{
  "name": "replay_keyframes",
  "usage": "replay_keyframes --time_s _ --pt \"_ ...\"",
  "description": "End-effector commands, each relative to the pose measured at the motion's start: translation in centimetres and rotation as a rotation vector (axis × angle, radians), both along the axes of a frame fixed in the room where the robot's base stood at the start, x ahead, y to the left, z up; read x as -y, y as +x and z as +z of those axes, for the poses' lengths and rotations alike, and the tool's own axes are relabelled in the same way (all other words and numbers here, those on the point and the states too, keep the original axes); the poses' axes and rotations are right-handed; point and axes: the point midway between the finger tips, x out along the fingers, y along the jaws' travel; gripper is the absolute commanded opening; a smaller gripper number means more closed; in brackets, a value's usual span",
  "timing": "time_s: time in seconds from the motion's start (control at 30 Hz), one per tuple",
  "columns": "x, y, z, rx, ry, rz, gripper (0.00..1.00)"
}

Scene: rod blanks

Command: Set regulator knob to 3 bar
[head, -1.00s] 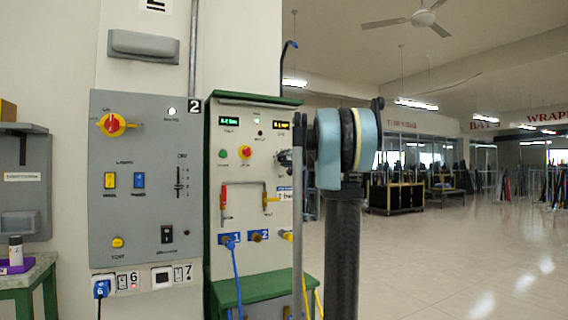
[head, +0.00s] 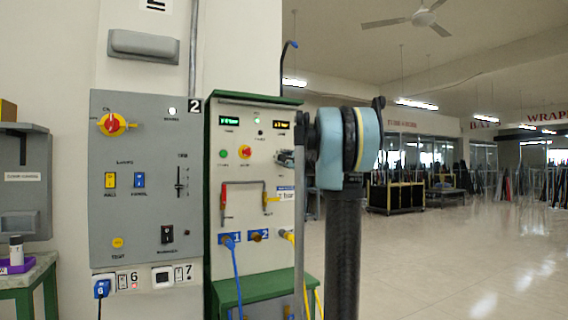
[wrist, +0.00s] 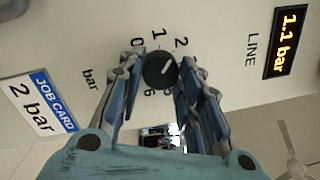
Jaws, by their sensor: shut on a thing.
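The regulator knob (wrist: 160,70) is a small black round knob with a white pointer line, on a cream panel. In the wrist view its pointer slants up and right, toward the printed 2. Numbers 0, 1, 2 and 6 show around it; fingers cover part of the scale. My gripper (wrist: 162,78) is shut on the knob, one blue-grey finger on each side. The LINE display (wrist: 286,42) reads 1.1 bar. A job card (wrist: 38,105) reads 2 bar. In the head view my arm hides the knob, and my gripper (head: 286,158) shows only partly at the panel.
A grey control panel (head: 146,225) with a red and yellow switch stands left of the cream panel. A red-handled pipe (head: 243,184) and a blue hose (head: 236,270) are on the cream panel, above a green bench (head: 262,286). Open floor (head: 440,265) lies to the right.

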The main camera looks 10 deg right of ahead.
Motion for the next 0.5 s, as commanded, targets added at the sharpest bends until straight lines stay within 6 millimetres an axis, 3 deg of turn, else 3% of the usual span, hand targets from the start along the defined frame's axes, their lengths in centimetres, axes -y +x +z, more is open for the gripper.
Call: replay_keyframes --time_s 0.5 --pt "-0.28 -0.1 -0.28 -0.151 0.462 0.001 0.09"
